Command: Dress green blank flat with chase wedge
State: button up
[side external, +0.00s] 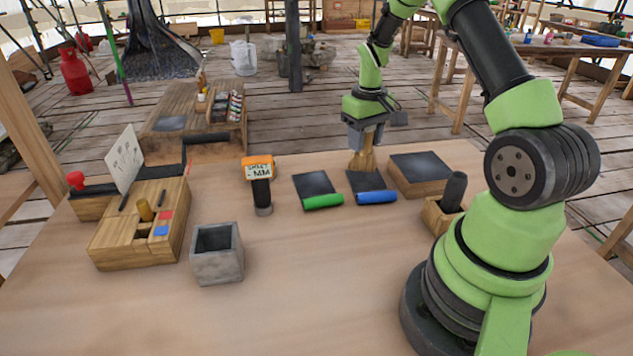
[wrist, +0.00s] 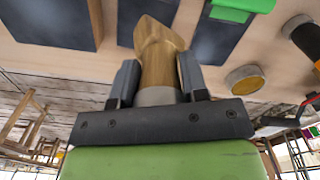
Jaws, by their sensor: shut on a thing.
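My gripper (side external: 364,143) is shut on a golden-brown wedge-shaped tool, which I take to be the chase wedge (side external: 362,161). In the wrist view the wedge (wrist: 160,48) stands between the two fingers, with a grey collar at its base and its broad tip pointing away from my gripper. The green blank appears as a dark flat plate (side external: 314,184) with a green bar (side external: 323,201) along its front edge. It lies flat on the table, left of the wedge. A similar plate with a blue bar (side external: 376,197) lies nearer the wedge. Contact under the wedge is unclear.
A box with a dark top (side external: 420,174) stands right of the plates, beside a wooden holder (side external: 437,214) with a black cylinder. An orange-topped black post (side external: 261,193) stands left. A grey open bin (side external: 216,263) and wooden box (side external: 128,236) are farther left. The front table is clear.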

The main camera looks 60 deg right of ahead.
jog(key=w+a+r, duration=0.2)
jog(key=w+r, duration=0.2)
jog(key=w, duration=0.6)
jog(key=shift+a+f, duration=0.2)
jog(key=shift+f, duration=2.05)
notch_tip(320, 180, down, 4)
jog(key=shift+f, duration=0.1)
jog(key=shift+r, duration=0.2)
grip_shut()
notch_tip(320, 180, up, 4)
jog(key=shift+r, duration=0.1)
